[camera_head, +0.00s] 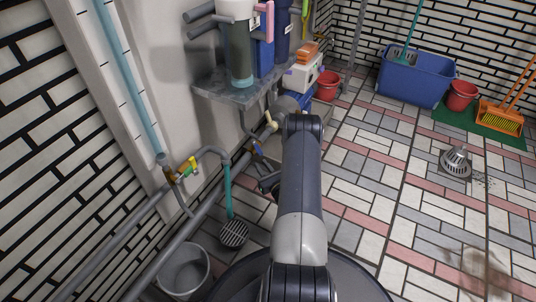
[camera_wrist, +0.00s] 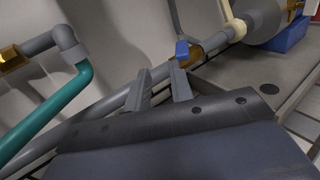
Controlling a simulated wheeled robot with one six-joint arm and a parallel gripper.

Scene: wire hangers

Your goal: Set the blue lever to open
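The blue lever (camera_wrist: 182,50) sits on a brass-coloured valve in the grey pipe that runs along the wall. In the wrist view it shows just beyond the right fingertip of my gripper (camera_wrist: 160,80), and I cannot tell whether they touch. My gripper is open, its two fingers apart with nothing between them. In the head view the blue lever (camera_head: 258,149) is a small blue piece left of my arm. My gripper (camera_head: 266,180) is below it, partly hidden by my arm. The lever's exact angle is hard to tell.
A yellow-handled valve (camera_head: 191,164) and a teal pipe (camera_head: 228,188) are to the left. A cream lever (camera_wrist: 233,18) is farther along the pipe. A grey shelf (camera_head: 215,94) juts out above. A bucket (camera_head: 183,270) and a floor drain (camera_head: 234,232) are below.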

